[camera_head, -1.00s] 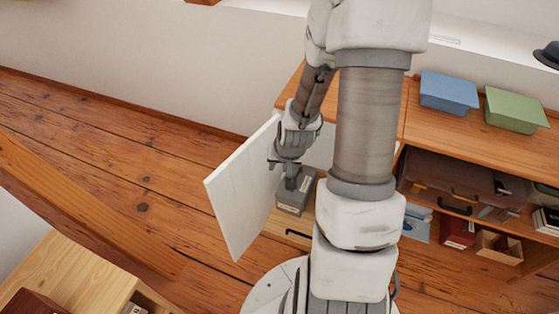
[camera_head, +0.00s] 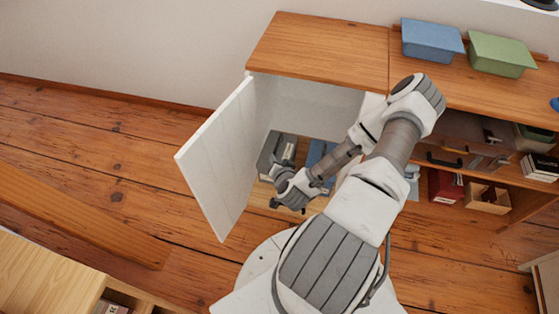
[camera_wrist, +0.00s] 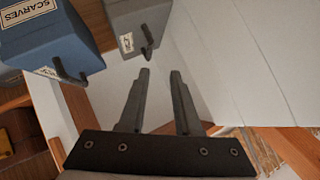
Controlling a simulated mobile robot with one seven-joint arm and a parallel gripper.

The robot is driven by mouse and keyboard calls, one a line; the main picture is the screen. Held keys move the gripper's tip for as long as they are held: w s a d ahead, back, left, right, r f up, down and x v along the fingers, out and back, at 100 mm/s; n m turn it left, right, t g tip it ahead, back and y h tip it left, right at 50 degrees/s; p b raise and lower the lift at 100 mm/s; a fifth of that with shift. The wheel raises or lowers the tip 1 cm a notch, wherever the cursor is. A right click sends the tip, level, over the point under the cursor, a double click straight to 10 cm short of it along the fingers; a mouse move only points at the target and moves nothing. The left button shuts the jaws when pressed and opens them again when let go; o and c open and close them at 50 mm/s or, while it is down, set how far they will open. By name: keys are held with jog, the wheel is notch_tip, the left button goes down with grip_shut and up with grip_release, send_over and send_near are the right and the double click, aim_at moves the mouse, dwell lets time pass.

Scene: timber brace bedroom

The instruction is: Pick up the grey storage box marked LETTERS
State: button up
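The grey storage box (camera_head: 267,155) stands inside the open white cabinet, at its left side by the open door. In the wrist view the grey box (camera_wrist: 136,20) is at the top, with a dark handle and a small pale label that I cannot read clearly. My gripper (camera_wrist: 160,74) is open and empty, its two fingers apart and pointing towards the box's lower right side. It seems clear of the box. In the head view my gripper (camera_head: 277,174) is in front of the cabinet opening and partly hides the box.
A blue box (camera_wrist: 48,42) marked SCARVES stands next to the grey box; it also shows in the head view (camera_head: 316,153). The white door (camera_head: 217,160) is open to the left. A blue bin (camera_head: 432,40) and green bin (camera_head: 500,54) stand on the cabinet top.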

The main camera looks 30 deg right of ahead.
jog(key=d+f+m+h, duration=0.1)
jog(key=m+h, duration=0.1)
jog(key=b, duration=0.4)
send_near(278, 144)
jog(key=x, duration=0.5)
jog(key=shift+s+d+f, duration=0.1)
jog(key=shift+f, duration=0.1)
jog(key=b+x, duration=0.3)
jog(key=x, duration=0.2)
jog(key=shift+w+f, duration=0.2)
jog(key=shift+w, duration=0.2)
jog(key=shift+d, duration=0.1)
jog(key=shift+c, duration=0.3)
grip_shut()
jog(key=shift+r, duration=0.15)
